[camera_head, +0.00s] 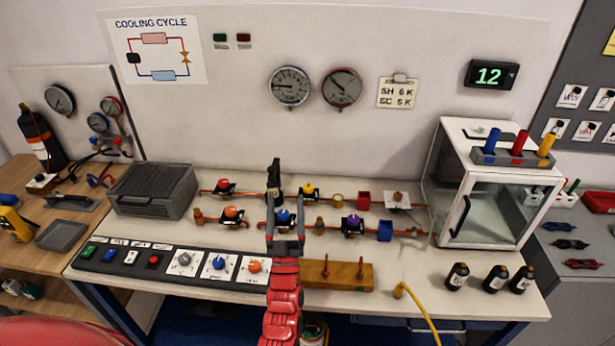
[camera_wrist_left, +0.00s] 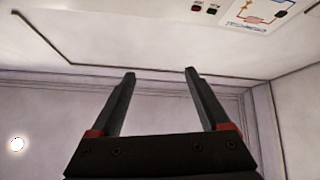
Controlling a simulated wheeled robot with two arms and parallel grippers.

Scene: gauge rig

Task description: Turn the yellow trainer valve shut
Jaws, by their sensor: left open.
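The yellow trainer valve (camera_head: 309,190) is a small yellow knob on a dark base, in the back pipe row on the bench, right of the middle. A blue-knobbed valve (camera_head: 283,216) shows behind the fingers. My right gripper is in neither view.
A red valve (camera_head: 223,186), an orange valve (camera_head: 232,212) and a purple valve (camera_head: 353,222) stand nearby along the pipes. A grey finned box (camera_head: 150,190) is at left, a clear cabinet (camera_head: 487,195) at right. Black bottles (camera_head: 495,278) stand at the front right.

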